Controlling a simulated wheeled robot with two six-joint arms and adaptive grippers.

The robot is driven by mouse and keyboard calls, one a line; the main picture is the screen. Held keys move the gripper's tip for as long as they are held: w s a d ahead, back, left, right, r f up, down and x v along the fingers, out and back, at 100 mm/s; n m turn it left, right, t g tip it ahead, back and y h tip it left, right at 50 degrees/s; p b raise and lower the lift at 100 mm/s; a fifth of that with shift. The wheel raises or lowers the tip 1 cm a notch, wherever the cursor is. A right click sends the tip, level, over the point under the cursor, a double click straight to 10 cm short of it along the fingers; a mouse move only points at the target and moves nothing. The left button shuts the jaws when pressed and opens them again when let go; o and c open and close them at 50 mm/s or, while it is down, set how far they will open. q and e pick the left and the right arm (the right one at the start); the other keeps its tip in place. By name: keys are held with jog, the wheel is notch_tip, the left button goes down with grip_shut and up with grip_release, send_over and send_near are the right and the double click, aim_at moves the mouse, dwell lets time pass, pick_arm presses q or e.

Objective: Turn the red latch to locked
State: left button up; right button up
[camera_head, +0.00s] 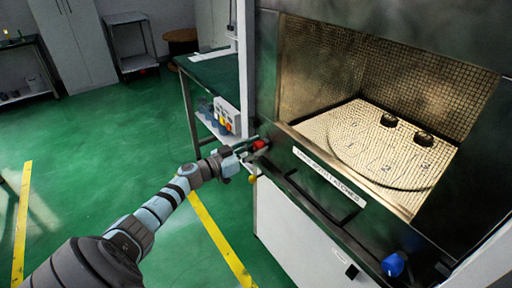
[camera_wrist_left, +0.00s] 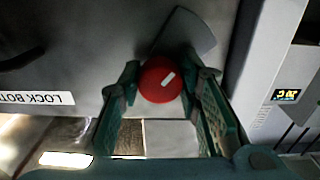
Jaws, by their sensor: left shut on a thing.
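My right gripper is in neither view.
The chamber (camera_head: 385,160) is open, with two dark round things inside. A black handle (camera_head: 335,205) and a blue knob (camera_head: 393,264) are on the front. Green floor at left is clear.

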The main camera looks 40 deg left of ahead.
pick_arm(q)
jog(key=m, duration=1.2)
jog(key=shift+a+b, duration=0.1)
jog(key=shift+b, duration=0.25)
jog(key=shift+m+b, duration=0.55)
jog(key=shift+m, duration=1.55)
jog(key=o, duration=1.1)
jog(key=shift+o, duration=0.2)
jog(key=shift+s, duration=0.1)
